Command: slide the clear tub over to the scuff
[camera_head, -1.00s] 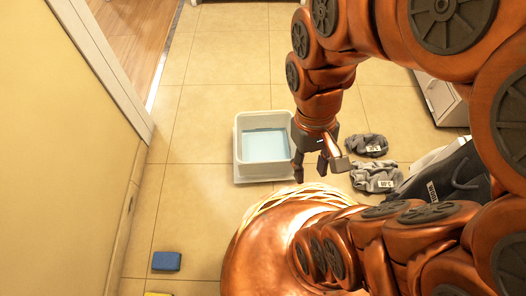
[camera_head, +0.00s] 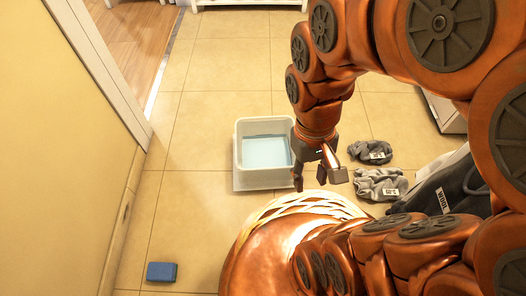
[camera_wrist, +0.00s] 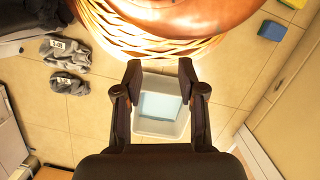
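The clear tub (camera_head: 238,152) is a pale, translucent box holding light blue liquid. It stands upright on the tiled floor, with a flat white piece (camera_head: 262,185) under its near edge. My gripper (camera_head: 318,180) is open and empty, pointing down just right of the tub's near right corner; I cannot tell whether it touches. In the wrist view the tub (camera_wrist: 172,130) shows beyond and between the two spread fingers (camera_wrist: 160,72). I cannot make out a scuff on the floor in either view.
Grey bundles with tags (camera_head: 370,152) (camera_head: 378,184) and a dark bag (camera_head: 440,190) lie to the right. A blue block (camera_head: 162,272) lies at lower left, beside the yellow wall (camera_head: 60,150). Floor left of and beyond the tub is clear.

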